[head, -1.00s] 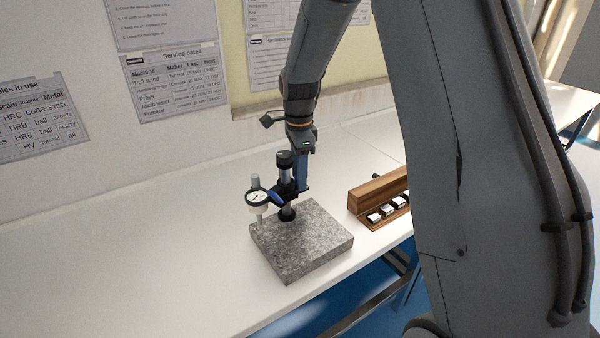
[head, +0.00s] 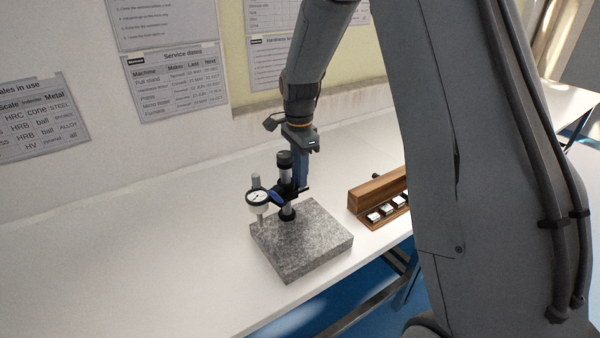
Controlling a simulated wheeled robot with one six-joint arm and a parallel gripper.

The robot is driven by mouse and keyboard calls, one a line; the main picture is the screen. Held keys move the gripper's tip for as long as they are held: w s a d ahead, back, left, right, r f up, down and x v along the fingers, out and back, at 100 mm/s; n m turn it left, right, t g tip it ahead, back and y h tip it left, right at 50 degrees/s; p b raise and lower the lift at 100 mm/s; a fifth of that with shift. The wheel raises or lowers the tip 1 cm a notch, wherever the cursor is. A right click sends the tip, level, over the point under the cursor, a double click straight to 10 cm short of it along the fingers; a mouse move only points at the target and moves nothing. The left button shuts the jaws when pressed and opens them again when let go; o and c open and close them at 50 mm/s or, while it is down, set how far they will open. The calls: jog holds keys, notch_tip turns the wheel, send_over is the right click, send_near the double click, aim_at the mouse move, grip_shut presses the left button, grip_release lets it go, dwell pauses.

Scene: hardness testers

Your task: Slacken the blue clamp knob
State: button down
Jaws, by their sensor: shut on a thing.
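A dial gauge (head: 258,198) with a white face hangs on a clamp on a black and silver post (head: 286,175). The post stands upright on a speckled grey stone base (head: 305,245). My gripper (head: 302,186) points down from above, close against the right side of the post at clamp height. It is shut on the knob; the grip itself is small and partly hidden behind the post and clamp.
A wooden block holder (head: 375,195) with several small metal blocks stands to the right of the base. The white bench (head: 150,260) is clear on the left. A wall with paper charts (head: 175,80) rises behind it.

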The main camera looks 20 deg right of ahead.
jog(key=n+p, duration=0.1)
jog(key=n, duration=0.5)
jog(key=shift+w+r, duration=0.1)
dwell(0.5)
jog(key=c, duration=1.5)
grip_release()
jog(key=shift+c, duration=0.2)
jog(key=shift+r+b, duration=1)
jog(key=shift+r, duration=2.85)
